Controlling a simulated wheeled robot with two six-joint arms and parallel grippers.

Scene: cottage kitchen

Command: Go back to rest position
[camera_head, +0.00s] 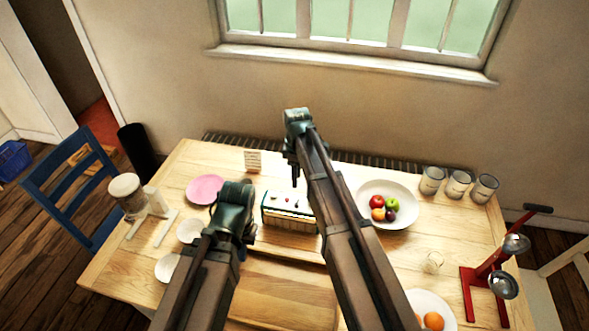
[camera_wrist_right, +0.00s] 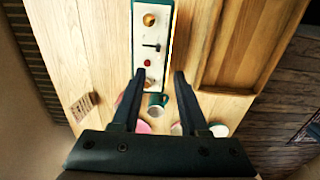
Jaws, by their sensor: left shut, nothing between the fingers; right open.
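My left gripper (camera_head: 233,203) is over the left middle of the wooden table in the head view; its fingers are mostly hidden behind its own body. It is shut and empty. My right gripper (camera_head: 295,172) is further back and to the right, above the table near a white and green box, with its fingers pointing down. In the right wrist view its two dark fingers (camera_wrist_right: 158,78) are spread apart with nothing held between them.
The table (camera_head: 130,240) holds a pink plate (camera_head: 204,189), a fruit bowl (camera_head: 375,189), several metal cups at right, a red stand (camera_head: 470,290) and a wooden tray (camera_head: 275,290). A blue chair (camera_head: 50,200) stands left. A window sill (camera_head: 350,58) is behind.

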